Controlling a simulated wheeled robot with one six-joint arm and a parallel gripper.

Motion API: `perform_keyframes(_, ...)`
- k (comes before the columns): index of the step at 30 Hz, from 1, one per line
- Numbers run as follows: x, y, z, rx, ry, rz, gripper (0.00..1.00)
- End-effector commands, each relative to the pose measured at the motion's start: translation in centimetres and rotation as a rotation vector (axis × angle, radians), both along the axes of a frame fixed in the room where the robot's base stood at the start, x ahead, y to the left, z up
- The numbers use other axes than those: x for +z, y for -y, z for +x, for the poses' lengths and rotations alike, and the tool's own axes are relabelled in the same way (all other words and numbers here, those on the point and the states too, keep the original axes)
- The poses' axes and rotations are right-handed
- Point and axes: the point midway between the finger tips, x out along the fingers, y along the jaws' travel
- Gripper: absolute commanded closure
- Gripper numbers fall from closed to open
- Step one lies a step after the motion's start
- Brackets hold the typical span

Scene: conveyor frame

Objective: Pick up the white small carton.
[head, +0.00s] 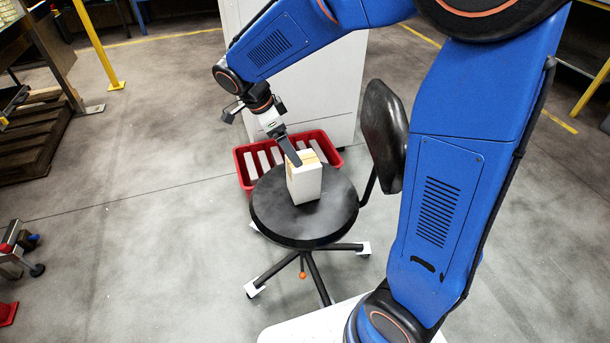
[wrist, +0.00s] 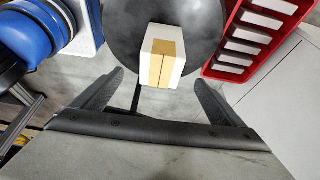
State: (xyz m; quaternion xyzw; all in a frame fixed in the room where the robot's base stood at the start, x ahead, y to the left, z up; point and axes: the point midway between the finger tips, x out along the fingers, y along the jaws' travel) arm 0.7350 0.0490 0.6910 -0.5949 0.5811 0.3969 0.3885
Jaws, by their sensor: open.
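The white small carton (head: 305,183) stands upright on the round black seat of a swivel chair (head: 270,215). In the wrist view the carton (wrist: 148,60) shows its top, with a tan tape strip, ahead of the jaws and between their lines. My gripper (head: 295,160) is over the carton's top left edge in the head view. In the wrist view my gripper (wrist: 160,80) is open, its two fingers apart with nothing between them. The fingertips appear short of the carton; the exact height gap is hard to tell.
A red crate (head: 240,168) holding several white boxes stands on the floor behind the seat. The chair's black backrest (head: 384,135) rises to the right of the carton. A large white cabinet (head: 340,85) is behind. Open grey floor lies to the left.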

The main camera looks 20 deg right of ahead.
Motion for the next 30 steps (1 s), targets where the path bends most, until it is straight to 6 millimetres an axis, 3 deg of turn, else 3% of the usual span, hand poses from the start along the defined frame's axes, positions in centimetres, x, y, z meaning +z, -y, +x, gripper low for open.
perform_keyframes(18,-9.5,4.0,0.0,0.001,-0.004,-0.001,0.08)
perform_keyframes(30,-12.5,5.2,0.3,0.000,-0.004,-0.001,0.08)
